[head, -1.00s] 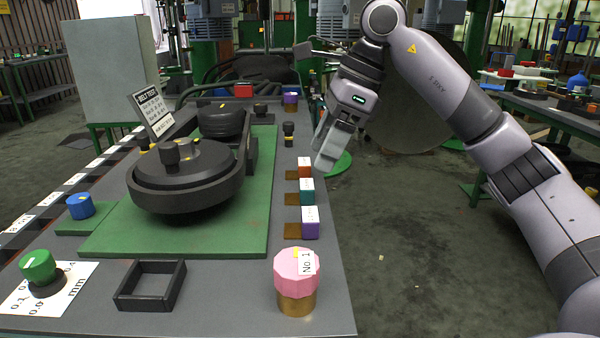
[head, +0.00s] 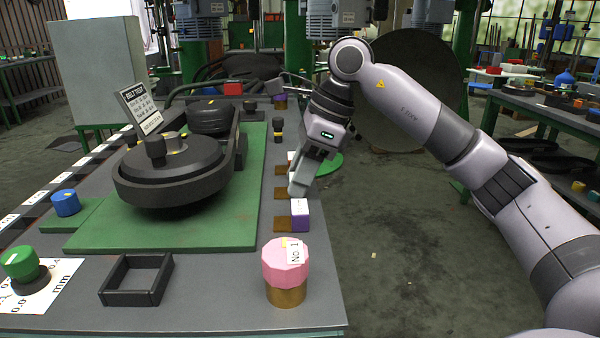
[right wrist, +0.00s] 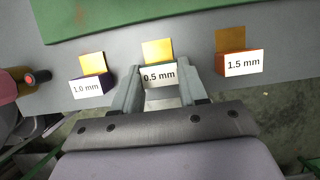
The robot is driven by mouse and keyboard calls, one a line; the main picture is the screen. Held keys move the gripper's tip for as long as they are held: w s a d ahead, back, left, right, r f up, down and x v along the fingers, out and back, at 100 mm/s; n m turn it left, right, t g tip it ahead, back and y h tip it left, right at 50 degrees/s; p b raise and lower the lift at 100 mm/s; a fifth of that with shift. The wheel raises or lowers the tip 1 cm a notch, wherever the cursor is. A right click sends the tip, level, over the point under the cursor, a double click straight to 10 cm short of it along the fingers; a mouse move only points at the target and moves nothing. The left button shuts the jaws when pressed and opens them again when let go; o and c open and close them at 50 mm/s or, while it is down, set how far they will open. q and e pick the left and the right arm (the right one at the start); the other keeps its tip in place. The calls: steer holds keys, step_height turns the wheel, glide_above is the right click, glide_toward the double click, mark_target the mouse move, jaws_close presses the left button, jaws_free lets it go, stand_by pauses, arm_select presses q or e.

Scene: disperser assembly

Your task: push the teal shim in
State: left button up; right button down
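The teal shim shows in the right wrist view as the middle block, labelled 0.5 mm (right wrist: 159,76), with its gold tab lying on the bench. In the head view its block is hidden behind my right gripper; only its gold tab (head: 281,193) shows. My right gripper (right wrist: 160,72) is open, one finger on each side of the teal block, with narrow gaps seeming to remain. In the head view the right gripper (head: 297,188) points down at the bench's right edge. My left gripper is in neither current view.
The purple 1.0 mm shim (head: 299,215) and orange 1.5 mm shim (right wrist: 238,63) flank the teal one closely. A pink-topped knob (head: 286,265) stands nearer on the bench. The green plate (head: 170,229) with the black pulley unit lies left. Right of the bench is open floor.

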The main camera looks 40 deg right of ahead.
steer(key=shift+w+a+r+p, duration=0.1)
steer(key=shift+w+a+p, duration=0.2)
steer(key=shift+a+p, duration=0.15)
steer(key=shift+w+a+r+p, duration=0.1)
steer(key=shift+w+a+p, duration=0.2)
steer(key=shift+a, duration=0.25)
steer(key=shift+w+a, duration=0.1)
steer(key=shift+a, duration=0.15)
steer(key=shift+f, duration=0.15)
steer(key=c, duration=0.6)
jaws_free()
steer(key=shift+w+a, duration=0.1)
steer(key=shift+p+v, duration=0.65)
steer(key=shift+v, duration=2.95)
